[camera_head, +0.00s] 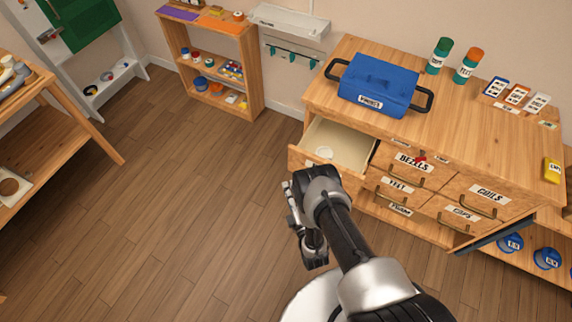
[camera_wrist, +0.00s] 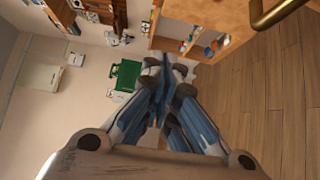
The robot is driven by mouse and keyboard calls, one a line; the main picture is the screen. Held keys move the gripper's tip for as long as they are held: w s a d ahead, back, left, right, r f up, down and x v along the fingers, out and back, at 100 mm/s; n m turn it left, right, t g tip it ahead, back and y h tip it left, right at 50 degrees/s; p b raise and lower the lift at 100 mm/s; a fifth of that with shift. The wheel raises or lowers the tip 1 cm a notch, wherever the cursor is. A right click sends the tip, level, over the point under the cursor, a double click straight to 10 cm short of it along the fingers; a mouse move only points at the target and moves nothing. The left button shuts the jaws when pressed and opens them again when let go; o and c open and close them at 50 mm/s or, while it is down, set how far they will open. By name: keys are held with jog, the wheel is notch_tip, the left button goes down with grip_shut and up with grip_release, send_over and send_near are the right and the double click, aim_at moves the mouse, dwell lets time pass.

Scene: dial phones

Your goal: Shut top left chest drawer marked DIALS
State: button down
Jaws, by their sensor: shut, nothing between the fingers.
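The top left drawer (camera_head: 345,146) of the wooden chest is pulled well out, and its pale inside shows in the head view. A small white round item (camera_head: 323,152) lies in it. Its front is partly hidden by my arm, and I cannot read its label. A brass handle, apparently this drawer's, shows close up in the wrist view (camera_wrist: 278,14). My gripper (camera_wrist: 164,72) is shut and empty, its fingers together beside that handle. In the head view my wrist is just in front of the drawer front, and the fingers are hard to make out.
The other chest drawers, among them BEZELS (camera_head: 416,168) and COILS (camera_head: 488,195), look shut. A blue toolbox (camera_head: 378,82) and bottles stand on the chest top (camera_head: 440,115). A low shelf (camera_head: 250,72) stands at the back. The floor (camera_head: 170,210) to the left is clear.

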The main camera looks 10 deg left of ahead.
jog(key=w+d+b+x, duration=0.1)
jog(key=b+x, duration=0.3)
jog(key=x, duration=0.8)
jog(key=shift+w+d, duration=0.15)
jog(key=shift+d, duration=0.6)
jog(key=shift+w, duration=0.1)
